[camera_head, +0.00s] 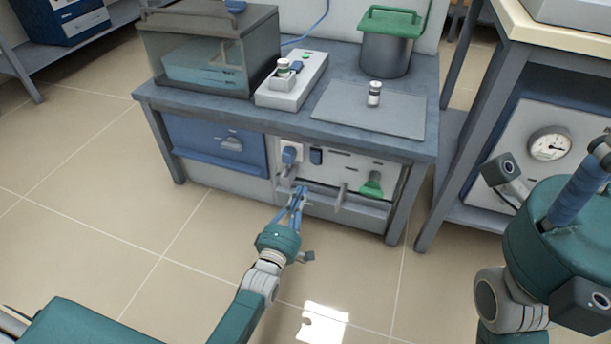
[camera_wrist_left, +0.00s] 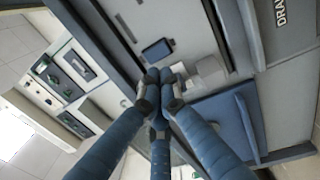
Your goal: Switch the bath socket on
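The socket panel (camera_head: 340,170) is on the front of the bench, right of a blue drawer. At its left is a pale socket with a blue plug-like piece (camera_head: 289,155). Just right of it is a small dark-blue rectangular piece (camera_head: 316,157), also in the left wrist view (camera_wrist_left: 157,49). I cannot tell whether either is the switch or how it is set. My left gripper (camera_head: 301,190) is in front of and below these pieces. Its blue fingers converge, shut and apparently empty, in the left wrist view (camera_wrist_left: 164,78); contact is unclear. My right gripper (camera_head: 590,165) shows only partly at the right edge.
A glass-walled bath (camera_head: 205,65) stands on the bench beside a white device (camera_head: 292,85), a vial (camera_head: 374,93) on a grey plate and a green-lidded pot (camera_head: 388,50). A green piece (camera_head: 372,186) projects from the panel's right. Floor in front is clear.

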